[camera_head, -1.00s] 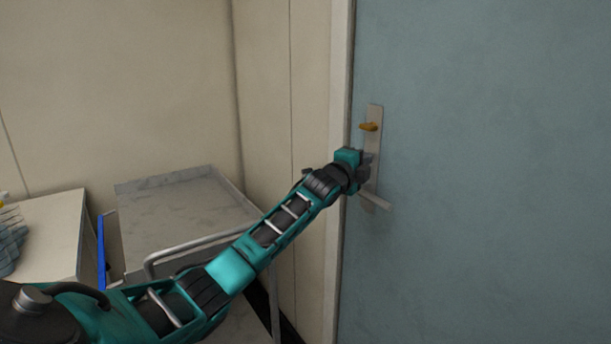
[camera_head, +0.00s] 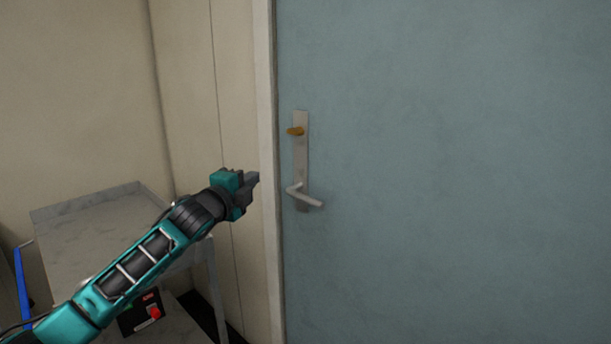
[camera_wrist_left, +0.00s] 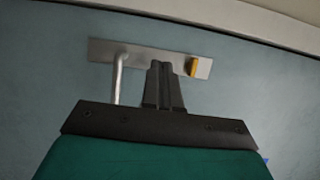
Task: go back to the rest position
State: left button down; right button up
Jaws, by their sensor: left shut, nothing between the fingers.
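My left gripper (camera_head: 252,180) reaches in from the left in the head view, with its teal and black wrist. It is shut and empty, and shows just left of the door handle. In the left wrist view its fingers (camera_wrist_left: 164,88) are together and point toward the handle plate (camera_wrist_left: 143,57). In the head view the silver lever handle (camera_head: 305,196) sits on a plate with a brass-coloured latch knob (camera_head: 295,131). The gripper is apart from the lever. My right gripper is not in view.
A blue-grey door (camera_head: 450,170) fills the right side, with a pale frame (camera_head: 267,150) at its left edge. A grey metal cart (camera_head: 90,215) stands at the lower left by the beige wall. A dark box with a red switch (camera_head: 153,312) shows low beside my arm.

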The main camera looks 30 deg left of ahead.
pick_arm(q)
jog(key=shift+f, duration=0.1)
jog(key=s+d+f+n+g+h, duration=0.1)
jog(key=s+d+f+n, duration=0.1)
jog(key=s+d+f, duration=0.45)
jog(key=s+d+f+n+g+h, duration=0.1)
jog(key=d+f+n+g, duration=0.15)
jog(key=f, duration=0.65)
jog(key=s+d+f+n+h, duration=0.1)
jog(key=s+d+f+n, duration=0.15)
jog(key=d+f, duration=0.4)
jog(key=s+d+f+n+g, duration=0.1)
jog(key=s+d+f+n, duration=0.1)
jog(key=s, duration=0.4)
jog(key=s+d+f+n+g, duration=0.1)
jog(key=s+d+f+n, duration=0.1)
jog(key=s+d+f, duration=0.3)
jog(key=s+d+f+n+g+h, duration=0.1)
jog(key=s+d+f+n, duration=0.2)
jog(key=s+f, duration=0.2)
jog(key=s, duration=0.3)
jog(key=shift+d, duration=0.35)
jog(key=shift+g, duration=0.25)
